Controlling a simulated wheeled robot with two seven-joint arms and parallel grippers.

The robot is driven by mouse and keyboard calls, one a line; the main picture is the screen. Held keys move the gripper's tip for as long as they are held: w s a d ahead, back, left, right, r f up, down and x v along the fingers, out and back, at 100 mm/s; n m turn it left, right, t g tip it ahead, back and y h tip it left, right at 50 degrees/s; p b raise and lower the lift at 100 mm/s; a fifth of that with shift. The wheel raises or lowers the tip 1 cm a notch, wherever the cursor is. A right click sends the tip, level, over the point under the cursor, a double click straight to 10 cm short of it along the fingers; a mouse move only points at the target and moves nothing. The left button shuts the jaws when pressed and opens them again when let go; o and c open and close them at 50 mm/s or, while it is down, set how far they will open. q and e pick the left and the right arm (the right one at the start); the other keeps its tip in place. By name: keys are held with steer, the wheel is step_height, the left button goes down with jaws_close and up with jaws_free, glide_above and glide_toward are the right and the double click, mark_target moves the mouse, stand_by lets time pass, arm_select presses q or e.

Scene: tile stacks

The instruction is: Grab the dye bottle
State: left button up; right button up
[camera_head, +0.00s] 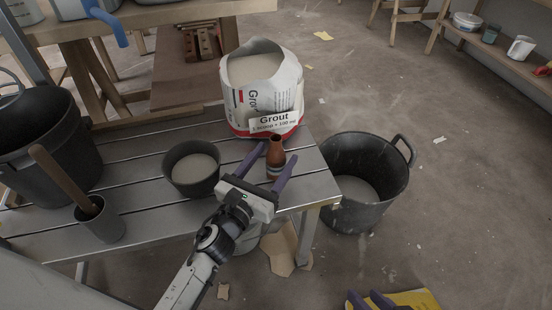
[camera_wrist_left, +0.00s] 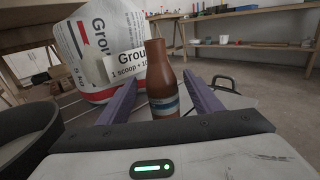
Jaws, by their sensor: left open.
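The dye bottle (camera_head: 276,152) is small and brown with a pale and blue label, standing upright on the slatted bench. My left gripper (camera_head: 269,158) is open, with one purple finger on each side of the bottle. The left wrist view shows the bottle (camera_wrist_left: 162,80) between the two fingers (camera_wrist_left: 163,92), with space visible on both sides; its base is hidden behind the gripper body. My right gripper (camera_head: 368,300) shows only as purple finger parts at the bottom edge, and its opening is unclear.
A grout bag (camera_head: 285,95) with a sign stands just behind the bottle. A dark bowl of pale powder (camera_head: 192,170) is to the left. A grey pot with a stick (camera_head: 101,220) and a black bucket (camera_head: 45,150) stand further left. Another bucket (camera_head: 352,200) is right of the bench.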

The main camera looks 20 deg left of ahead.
arm_select(q)
steer(key=w, duration=0.3)
steer(key=w+d, duration=0.1)
steer(key=w, duration=0.1)
steer(key=shift+f, duration=0.3)
steer(key=shift+c, duration=0.6)
steer(key=c, duration=1.1)
